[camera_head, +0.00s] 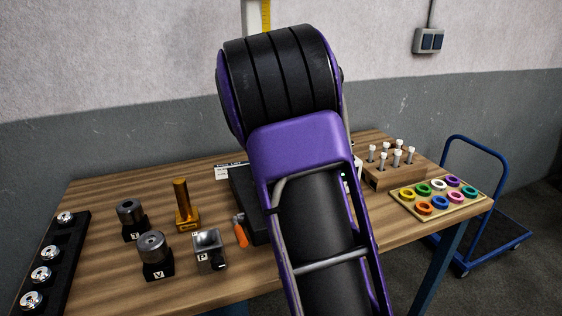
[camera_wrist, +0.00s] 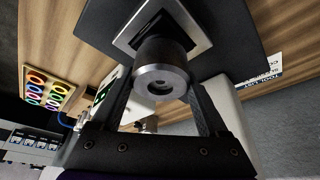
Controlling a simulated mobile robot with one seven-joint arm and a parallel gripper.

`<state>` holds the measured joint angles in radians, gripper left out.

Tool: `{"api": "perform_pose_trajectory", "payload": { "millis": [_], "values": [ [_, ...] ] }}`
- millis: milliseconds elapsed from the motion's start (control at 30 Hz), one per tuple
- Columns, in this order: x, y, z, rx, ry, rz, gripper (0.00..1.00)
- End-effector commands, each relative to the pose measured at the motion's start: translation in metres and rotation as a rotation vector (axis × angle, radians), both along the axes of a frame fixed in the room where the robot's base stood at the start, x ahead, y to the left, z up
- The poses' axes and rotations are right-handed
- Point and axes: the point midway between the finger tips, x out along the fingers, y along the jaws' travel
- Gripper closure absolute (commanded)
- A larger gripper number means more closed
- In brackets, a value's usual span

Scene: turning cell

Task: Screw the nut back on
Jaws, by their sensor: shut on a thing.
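A grey metal nut (camera_wrist: 162,78), round with a dark central hole, is between the fingers of my gripper (camera_wrist: 161,95) in the wrist view. The gripper is shut on it. Just beyond the nut is a silver square-framed face (camera_wrist: 190,38) on a dark housing (camera_wrist: 225,30). The nut's far end overlaps this face; whether it is seated or threaded there is hidden. In the head view my arm covers the gripper and nut, and a black device (camera_head: 245,190) shows partly behind my arm.
Dark round parts stand on black blocks (camera_head: 155,258) and (camera_head: 131,218) at the left, near a brass post (camera_head: 183,207) and a silver-topped block (camera_head: 209,250). An orange-handled tool (camera_head: 240,233) lies beside the device. A wooden rack (camera_head: 390,176) and coloured-ring tray (camera_head: 440,210) are at right.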

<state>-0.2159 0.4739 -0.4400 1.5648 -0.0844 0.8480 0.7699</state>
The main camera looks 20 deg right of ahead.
Motion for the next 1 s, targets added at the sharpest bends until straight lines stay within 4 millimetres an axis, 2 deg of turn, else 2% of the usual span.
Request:
{"api": "perform_pose_trajectory", "payload": {
  "millis": [33, 367, 467, 667, 900, 1000],
  "values": [
    [0.0022, 0.0055, 0.0018, 0.003, -0.003, -0.012, 0.88],
    [0.0031, 0.0071, 0.0014, 0.006, -0.007, -0.031, 0.88],
    [0.0039, 0.0080, 0.0035, 0.005, -0.007, -0.084, 0.88],
    [0.0050, 0.0093, 0.0064, 0.005, -0.006, -0.344, 0.88],
    [0.0055, 0.0091, -0.0006, 0.008, -0.008, -0.704, 0.87],
    [0.0053, 0.0089, 0.0000, 0.009, -0.009, -0.795, 0.87]
  ]
}}
